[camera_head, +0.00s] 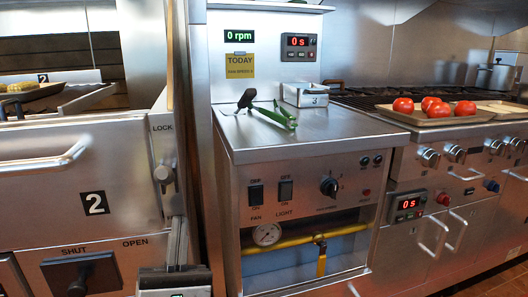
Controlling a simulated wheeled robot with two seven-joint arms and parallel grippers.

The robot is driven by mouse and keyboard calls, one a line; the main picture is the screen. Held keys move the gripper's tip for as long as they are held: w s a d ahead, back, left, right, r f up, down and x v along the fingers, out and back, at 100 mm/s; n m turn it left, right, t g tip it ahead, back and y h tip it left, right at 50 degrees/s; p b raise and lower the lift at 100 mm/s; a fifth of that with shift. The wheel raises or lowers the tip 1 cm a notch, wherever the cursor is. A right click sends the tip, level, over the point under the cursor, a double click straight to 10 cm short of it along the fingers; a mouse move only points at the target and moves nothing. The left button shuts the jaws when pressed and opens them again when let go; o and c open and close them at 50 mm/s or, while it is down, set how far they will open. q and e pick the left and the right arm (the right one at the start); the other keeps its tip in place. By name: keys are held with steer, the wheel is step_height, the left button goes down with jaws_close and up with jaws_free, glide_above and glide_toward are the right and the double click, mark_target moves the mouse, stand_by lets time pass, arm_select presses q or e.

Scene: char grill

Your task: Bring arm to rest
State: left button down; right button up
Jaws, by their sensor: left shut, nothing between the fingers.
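My left gripper (179,225) shows at the bottom, left of centre, with its grey body low in the picture and its narrow fingers pointing up. The fingers are shut with nothing between them. They appear in front of the right edge of the steel grill unit marked 2 (60,240), below its LOCK lever (164,174). I cannot tell whether they touch it. My right gripper is out of view.
Several tomatoes (432,105) sit on a tray on the right grill. Door handles (440,235) stick out at the lower right. Floor shows at bottom right.

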arm_select(q)
steer(key=s+d+f+m+g+h+p, duration=0.4)
steer(key=d+f+m+g, duration=0.6)
steer(key=m, duration=0.8)
steer(key=s+a+f+m+g+y+b, duration=0.3)
steer(key=s+a+f+m+g+b, duration=0.2)
steer(key=s+f+m+g, duration=0.5)
steer(key=s+a+r+y+p, duration=0.1)
steer(key=r+p, duration=0.4)
steer(key=p, duration=0.5)
steer(key=s+a+r+m+t+y+p, duration=0.1)
steer(key=a+r+p, duration=0.3)
steer(key=p, duration=0.7)
step_height(320, 180, up, 2)
steer(key=shift+s+r, duration=0.25)
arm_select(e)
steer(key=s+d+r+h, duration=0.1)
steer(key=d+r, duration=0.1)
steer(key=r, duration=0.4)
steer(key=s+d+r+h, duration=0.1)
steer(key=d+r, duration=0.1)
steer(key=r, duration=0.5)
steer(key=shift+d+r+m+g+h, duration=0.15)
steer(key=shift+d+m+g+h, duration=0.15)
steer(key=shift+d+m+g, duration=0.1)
arm_select(q)
steer(key=shift+a, duration=0.1)
